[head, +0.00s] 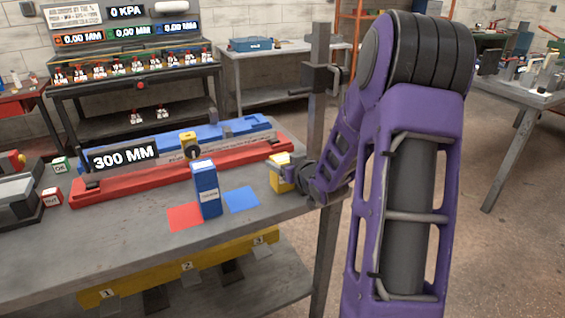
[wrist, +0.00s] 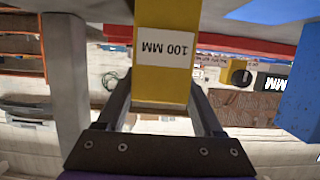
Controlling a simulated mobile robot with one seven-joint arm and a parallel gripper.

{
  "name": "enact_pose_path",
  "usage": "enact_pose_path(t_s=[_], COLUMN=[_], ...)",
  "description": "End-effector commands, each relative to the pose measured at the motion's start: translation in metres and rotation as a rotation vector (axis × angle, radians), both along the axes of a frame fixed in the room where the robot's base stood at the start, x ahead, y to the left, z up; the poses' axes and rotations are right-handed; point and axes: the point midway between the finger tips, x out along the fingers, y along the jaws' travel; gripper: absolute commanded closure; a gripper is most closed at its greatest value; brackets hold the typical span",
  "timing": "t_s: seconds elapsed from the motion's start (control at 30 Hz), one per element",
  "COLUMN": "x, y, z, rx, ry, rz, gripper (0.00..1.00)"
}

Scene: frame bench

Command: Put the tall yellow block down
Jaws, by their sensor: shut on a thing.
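The tall yellow block (head: 281,178) is at the right end of the bench, partly hidden by my gripper (head: 288,172). In the wrist view the yellow block (wrist: 165,82) bears a "100 MM" label, upside down in the picture, and sits between the two dark fingers of my gripper (wrist: 162,92). My gripper is shut on it. I cannot tell whether its base touches the bench. A tall blue block (head: 205,188) stands upright to its left, and shows at the right edge of the wrist view (wrist: 302,98).
A long red rail (head: 120,186) and a blue rail (head: 240,128) lie behind, with a "300 MM" sign (head: 124,157). Small labelled cubes sit at the left.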

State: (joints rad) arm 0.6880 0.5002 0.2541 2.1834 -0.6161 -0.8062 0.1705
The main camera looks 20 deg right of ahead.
Motion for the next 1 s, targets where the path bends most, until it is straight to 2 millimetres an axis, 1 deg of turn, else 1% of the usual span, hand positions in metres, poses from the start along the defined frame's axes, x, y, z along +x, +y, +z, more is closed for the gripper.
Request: enact_pose_path(t_s=[0.37, 0.4, 0.53, 0.57, 0.77, 1.0], x=[0.0006, 0.0006, 0.0004, 0.0004, -0.0005, 0.0021], y=[0.0, 0.0, 0.0, 0.0, 0.0001, 0.0017], z=[-0.0068, -0.0057, -0.006, -0.0061, -0.0083, -0.0053], rx=[-0.001, -0.001, -0.001, -0.001, 0.001, 0.0], ry=[-0.004, -0.004, -0.003, -0.002, 0.003, 0.001], rz=[0.0, 0.0, 0.0, 0.0, 0.0, 0.001], gripper=[1.0, 0.26, 0.03, 0.0, 0.0, 0.0])
